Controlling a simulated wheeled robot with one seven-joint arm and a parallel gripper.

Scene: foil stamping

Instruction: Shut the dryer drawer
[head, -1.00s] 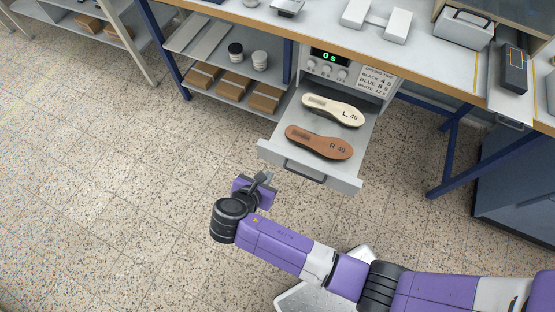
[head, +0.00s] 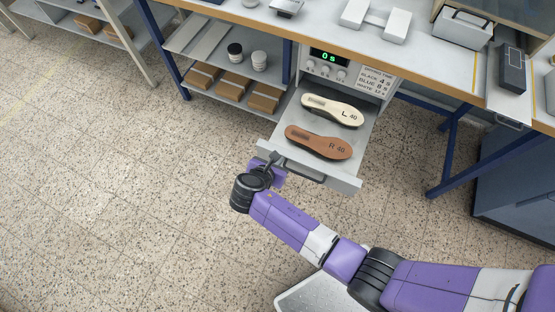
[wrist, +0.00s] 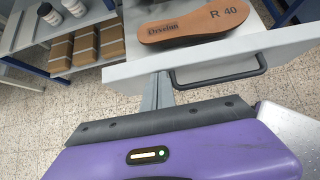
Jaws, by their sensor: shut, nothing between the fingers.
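The dryer drawer (head: 345,181) is pulled out from under the bench, below a panel whose display (head: 329,56) reads 0 s. In it lie a cream insole marked L 40 (head: 332,110) and a brown insole marked R 40 (head: 318,142). The drawer's dark handle (head: 304,171) is on its front; the handle (wrist: 220,77) also shows in the wrist view. My gripper (head: 276,158) is shut and empty, at the left part of the drawer front. In the wrist view its fingers (wrist: 157,92) are close to the front, left of the handle; I cannot tell whether they touch.
A shelf at the left holds brown boxes (head: 234,87) and two small jars (head: 259,61). Blue table legs (head: 447,150) and a dark cabinet (head: 510,185) stand at the right. The floor (head: 110,190) at the left is clear.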

